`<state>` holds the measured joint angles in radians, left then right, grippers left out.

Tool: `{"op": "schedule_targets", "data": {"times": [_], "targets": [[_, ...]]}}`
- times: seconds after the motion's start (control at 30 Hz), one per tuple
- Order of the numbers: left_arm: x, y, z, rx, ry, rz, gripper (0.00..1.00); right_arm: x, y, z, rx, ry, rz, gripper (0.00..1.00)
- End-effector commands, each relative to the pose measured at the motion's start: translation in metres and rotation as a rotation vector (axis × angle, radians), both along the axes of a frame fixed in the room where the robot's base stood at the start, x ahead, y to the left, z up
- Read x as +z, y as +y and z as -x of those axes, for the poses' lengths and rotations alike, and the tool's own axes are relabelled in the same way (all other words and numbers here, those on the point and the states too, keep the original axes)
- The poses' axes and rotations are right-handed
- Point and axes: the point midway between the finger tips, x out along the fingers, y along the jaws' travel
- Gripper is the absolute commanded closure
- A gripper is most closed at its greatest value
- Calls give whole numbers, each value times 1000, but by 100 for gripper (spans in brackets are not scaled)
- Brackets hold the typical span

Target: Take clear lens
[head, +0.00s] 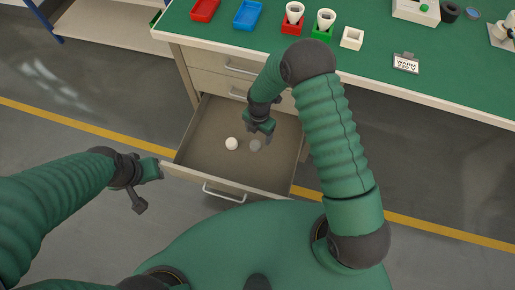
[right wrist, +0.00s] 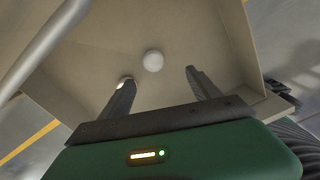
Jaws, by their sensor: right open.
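A pale grey, see-through-looking round piece (head: 255,145), which I take for the clear lens, lies in the open drawer (head: 200,150). A white round piece (head: 231,143) lies just left of it. My right gripper (head: 262,133) is open and empty, pointing down over the drawer beside the grey piece. In the right wrist view one pale ball (right wrist: 153,60) shows beyond the open fingers (right wrist: 158,82). A small bright spot shows by the left finger; I cannot tell what it is. My left gripper (head: 148,188) is open and empty, left of the drawer.
The drawer's walls and front handle (head: 224,193) surround the pieces. The green bench (head: 375,35) above holds a red tray (head: 204,9), a blue tray (head: 248,14), cups in red and green holders, a white block (head: 352,38) and a sign (head: 406,63). The rest of the drawer floor is bare.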

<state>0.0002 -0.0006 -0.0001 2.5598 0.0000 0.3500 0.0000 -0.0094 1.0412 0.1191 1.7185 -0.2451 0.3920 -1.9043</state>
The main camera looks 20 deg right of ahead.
Motion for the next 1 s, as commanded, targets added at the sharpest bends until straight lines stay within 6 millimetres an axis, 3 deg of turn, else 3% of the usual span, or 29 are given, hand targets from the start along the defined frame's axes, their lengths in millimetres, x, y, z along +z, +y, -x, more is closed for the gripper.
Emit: {"op": "schedule_targets", "data": {"times": [0.03,0.2,0.43,0.63,0.9,1.0], "targets": [[-10,0,0,-1,1,0,64,-20,0,2,0,5,2,28],[-22,0,1,-1,1,0,64,-58,4,1,-1,3,7,28],[-30,0,1,0,1,0,64,-79,5,-3,-2,1,11,28],[-50,-1,1,0,1,0,64,-116,5,-9,-2,3,11,28],[-50,-1,0,0,1,0,64,-121,5,-9,-2,2,10,28],[-50,-1,0,0,1,0,64,-121,5,-9,-2,2,10,40]]}}
